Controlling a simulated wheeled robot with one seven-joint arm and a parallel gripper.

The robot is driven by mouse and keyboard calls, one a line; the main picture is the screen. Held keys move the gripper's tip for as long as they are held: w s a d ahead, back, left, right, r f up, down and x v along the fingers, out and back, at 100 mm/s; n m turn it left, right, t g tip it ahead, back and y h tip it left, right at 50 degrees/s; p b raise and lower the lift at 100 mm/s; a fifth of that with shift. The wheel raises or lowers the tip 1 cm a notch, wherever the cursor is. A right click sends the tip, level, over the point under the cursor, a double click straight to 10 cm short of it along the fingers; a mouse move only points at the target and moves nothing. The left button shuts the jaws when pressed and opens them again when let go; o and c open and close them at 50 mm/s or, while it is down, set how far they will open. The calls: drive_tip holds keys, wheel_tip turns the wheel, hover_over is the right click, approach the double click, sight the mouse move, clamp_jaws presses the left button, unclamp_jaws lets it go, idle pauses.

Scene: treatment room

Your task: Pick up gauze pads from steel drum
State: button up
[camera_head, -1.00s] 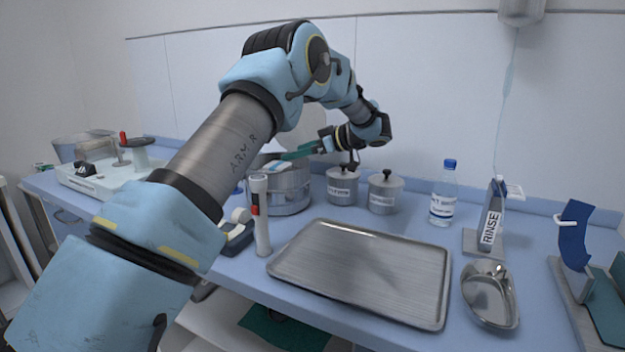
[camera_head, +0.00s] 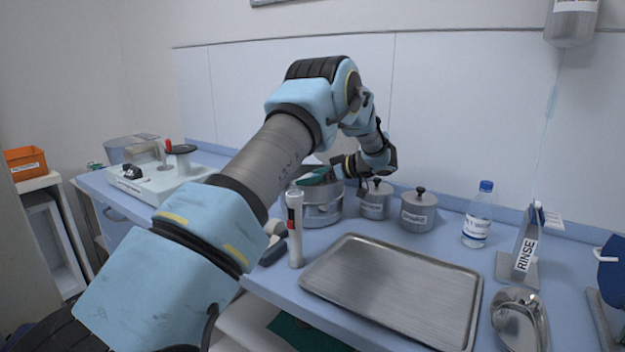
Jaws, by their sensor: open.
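The steel drum (camera_head: 323,207) stands on the blue counter, behind the white upright tube and partly hidden by my arm. My gripper (camera_head: 312,178), with teal fingers, is at the drum's mouth, over its near left rim. It is open; the gap between the fingers is hard to make out at this angle. The gauze pads cannot be made out now, as my fingers, my arm and the drum wall cover the drum's inside. I cannot tell whether the fingers touch anything in it.
Two lidded steel pots (camera_head: 375,200) (camera_head: 418,212) stand just right of the drum. A white tube with a red mark (camera_head: 295,230) stands in front. A steel tray (camera_head: 395,290) fills the middle front. A bottle (camera_head: 478,215), RINSE stand (camera_head: 523,250) and kidney dish (camera_head: 519,325) are at right.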

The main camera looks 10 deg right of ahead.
drive_tip(key=shift+w+a+f, duration=0.15)
drive_tip(key=c, duration=1.1)
